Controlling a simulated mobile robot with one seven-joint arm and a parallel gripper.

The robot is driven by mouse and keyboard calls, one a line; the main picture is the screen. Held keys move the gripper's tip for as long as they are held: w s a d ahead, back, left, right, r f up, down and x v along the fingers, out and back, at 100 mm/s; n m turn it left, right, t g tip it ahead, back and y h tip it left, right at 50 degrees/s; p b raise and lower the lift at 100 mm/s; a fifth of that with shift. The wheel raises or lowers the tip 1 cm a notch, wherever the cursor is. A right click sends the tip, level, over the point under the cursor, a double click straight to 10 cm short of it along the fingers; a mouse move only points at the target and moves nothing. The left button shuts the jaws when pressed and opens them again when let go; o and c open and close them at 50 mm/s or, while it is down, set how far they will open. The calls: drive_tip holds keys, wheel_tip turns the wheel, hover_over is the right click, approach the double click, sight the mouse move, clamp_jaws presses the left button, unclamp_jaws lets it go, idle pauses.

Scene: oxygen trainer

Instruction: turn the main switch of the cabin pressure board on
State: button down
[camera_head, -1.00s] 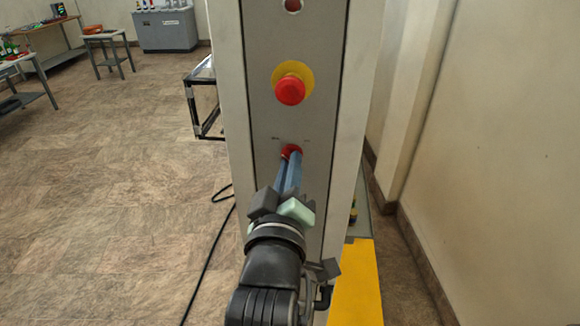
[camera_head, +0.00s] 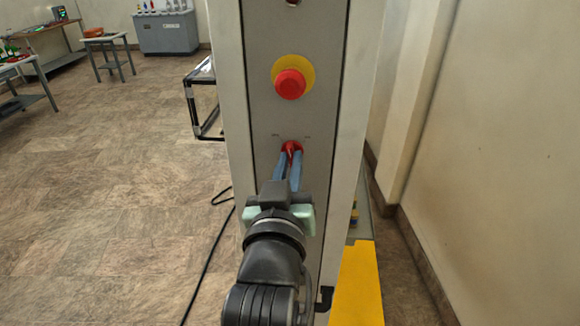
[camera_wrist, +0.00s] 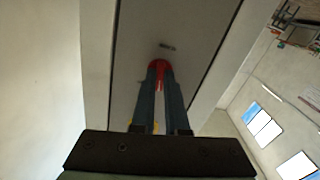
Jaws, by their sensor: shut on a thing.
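The cabin pressure board (camera_head: 262,108) is a narrow grey upright panel in front of me. Its main switch is a red rotary knob (camera_head: 291,146) low on the panel, with small labels on both sides that are too small to read. My gripper (camera_head: 288,163) is shut on the red knob, its two blue fingers on either side of it. In the wrist view the red knob (camera_wrist: 159,72) shows between the fingertips. The fingers hide part of the knob.
A red mushroom button (camera_head: 290,84) on a yellow disc sits just above the knob. A black cable (camera_head: 207,255) lies on the floor at left. A yellow panel (camera_head: 357,285) is low at right, near the wall. Tables stand far left.

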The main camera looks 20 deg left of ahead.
drive_tip(key=m+b, duration=0.1)
drive_tip(key=m, duration=0.4)
drive_tip(key=shift+m, duration=0.3)
drive_tip(key=m+b, duration=0.1)
drive_tip(key=m, duration=0.4)
drive_tip(key=shift+m, duration=0.3)
drive_tip(key=c, duration=0.9)
unclamp_jaws()
drive_tip(key=shift+s, duration=0.1)
drive_tip(key=v, duration=0.2)
drive_tip(key=p+v, duration=0.1)
drive_tip(key=v, duration=0.2)
drive_tip(key=p+v, duration=0.1)
drive_tip(key=v, duration=0.2)
drive_tip(key=shift+r, duration=0.3)
